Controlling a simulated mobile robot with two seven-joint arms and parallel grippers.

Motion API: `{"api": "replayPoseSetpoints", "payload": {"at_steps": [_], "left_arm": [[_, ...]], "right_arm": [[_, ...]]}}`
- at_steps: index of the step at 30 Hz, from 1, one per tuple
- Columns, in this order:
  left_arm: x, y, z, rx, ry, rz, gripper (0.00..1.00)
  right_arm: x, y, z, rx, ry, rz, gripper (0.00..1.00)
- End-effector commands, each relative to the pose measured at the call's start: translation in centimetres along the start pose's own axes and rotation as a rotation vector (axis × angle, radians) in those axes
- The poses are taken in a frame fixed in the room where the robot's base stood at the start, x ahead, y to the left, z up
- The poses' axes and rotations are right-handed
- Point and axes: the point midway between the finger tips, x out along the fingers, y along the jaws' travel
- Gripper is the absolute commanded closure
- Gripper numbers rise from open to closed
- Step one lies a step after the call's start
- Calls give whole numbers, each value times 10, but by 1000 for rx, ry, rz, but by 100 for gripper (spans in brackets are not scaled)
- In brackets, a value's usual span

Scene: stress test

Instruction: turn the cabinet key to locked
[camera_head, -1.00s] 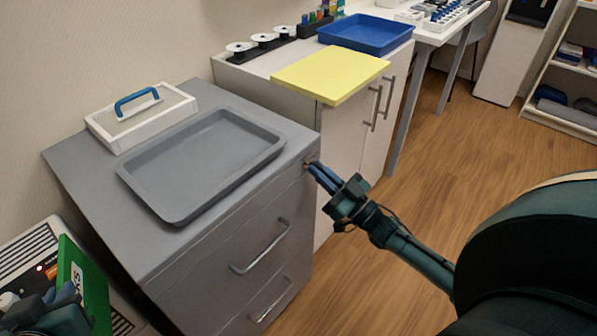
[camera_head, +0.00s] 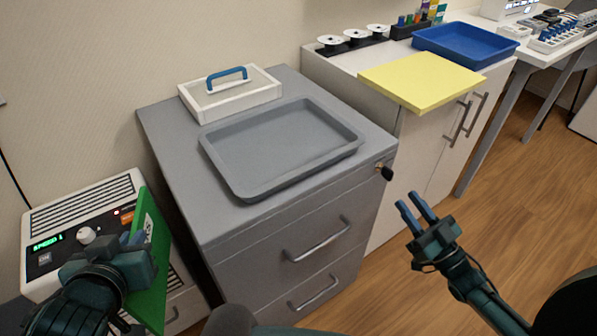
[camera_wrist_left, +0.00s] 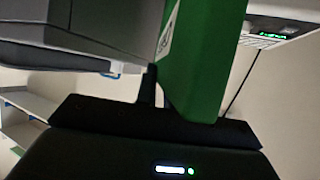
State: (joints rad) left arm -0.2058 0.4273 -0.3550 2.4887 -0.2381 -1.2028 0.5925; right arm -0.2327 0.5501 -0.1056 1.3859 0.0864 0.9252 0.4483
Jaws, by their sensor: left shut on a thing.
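The grey drawer cabinet (camera_head: 215,230) stands in the middle of the head view. Its key (camera_head: 385,171), dark with a brass-coloured lock, sits at the top right of the front face. The key's exact angle is too small to tell. My right gripper (camera_head: 408,200) is open and empty, below and right of the key and apart from it. My left gripper (camera_head: 135,242) is shut on a green book (camera_head: 157,255) at the lower left. The green book also fills the middle of the left wrist view (camera_wrist_left: 203,60).
A grey tray (camera_head: 240,185) and a white box with a blue handle (camera_head: 230,96) lie on the cabinet. A yellow board (camera_head: 420,80) overhangs the white cupboard (camera_head: 415,150) to the right. A white device (camera_head: 75,215) is at left. Floor at right is clear.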

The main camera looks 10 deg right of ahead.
Motion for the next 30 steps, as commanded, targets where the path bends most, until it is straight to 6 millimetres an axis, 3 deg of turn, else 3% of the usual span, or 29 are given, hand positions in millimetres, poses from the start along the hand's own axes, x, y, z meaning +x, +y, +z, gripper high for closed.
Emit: {"api": "replayPoseSetpoints", "payload": {"at_steps": [3, 9, 30], "left_arm": [[0, 0, -1, 0, 1, 0, 100], [0, 0, 0, 0, 1, 0, 100], [0, 0, 0, 0, 1, 0, 100]], "right_arm": [[-24, 0, 0, -1, -4, 0, 71], [-45, 1, 0, -2, -1, 0, 71], [-46, -1, 2, -1, -9, 5, 71]]}}
